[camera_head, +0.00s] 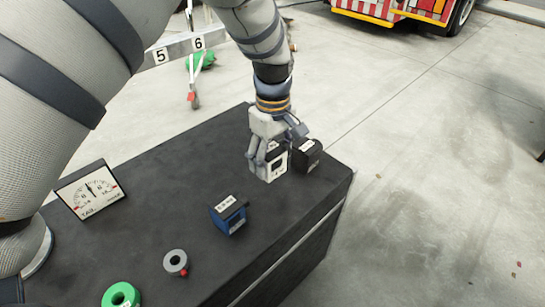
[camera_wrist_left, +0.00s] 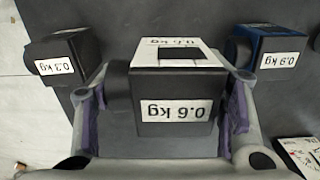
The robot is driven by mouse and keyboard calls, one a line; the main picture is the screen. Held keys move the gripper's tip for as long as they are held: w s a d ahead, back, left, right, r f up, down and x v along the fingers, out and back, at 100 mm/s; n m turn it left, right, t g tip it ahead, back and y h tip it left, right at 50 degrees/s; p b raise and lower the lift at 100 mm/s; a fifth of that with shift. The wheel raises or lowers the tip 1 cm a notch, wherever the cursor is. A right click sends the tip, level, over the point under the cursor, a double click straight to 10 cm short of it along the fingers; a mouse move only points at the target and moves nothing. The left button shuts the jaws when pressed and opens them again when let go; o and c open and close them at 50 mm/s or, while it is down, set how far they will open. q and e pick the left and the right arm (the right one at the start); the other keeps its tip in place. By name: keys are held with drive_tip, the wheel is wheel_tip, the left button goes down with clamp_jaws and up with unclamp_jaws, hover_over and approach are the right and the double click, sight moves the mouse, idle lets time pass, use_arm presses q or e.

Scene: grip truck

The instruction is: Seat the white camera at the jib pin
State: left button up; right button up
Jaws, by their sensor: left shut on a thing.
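The white camera (camera_head: 274,165), with a dark lens and a 0.6 kg label, is at the far right part of the black cart top. My left gripper (camera_head: 268,150) comes down over it from above and is shut on it. My right gripper is not in view.
A black 0.3 kg camera (camera_head: 307,155) stands close beside the gripper. A blue camera (camera_head: 230,215), a grey ring weight (camera_head: 176,262), a green ring weight (camera_head: 121,295) and a dial card (camera_head: 90,190) are on the cart top (camera_head: 165,185). A red truck (camera_head: 405,10) stands behind.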

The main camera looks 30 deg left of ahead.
sight(273, 145)
use_arm(q)
drive_tip(key=shift+r+p, duration=0.8)
drive_tip(key=shift+r, duration=2.9)
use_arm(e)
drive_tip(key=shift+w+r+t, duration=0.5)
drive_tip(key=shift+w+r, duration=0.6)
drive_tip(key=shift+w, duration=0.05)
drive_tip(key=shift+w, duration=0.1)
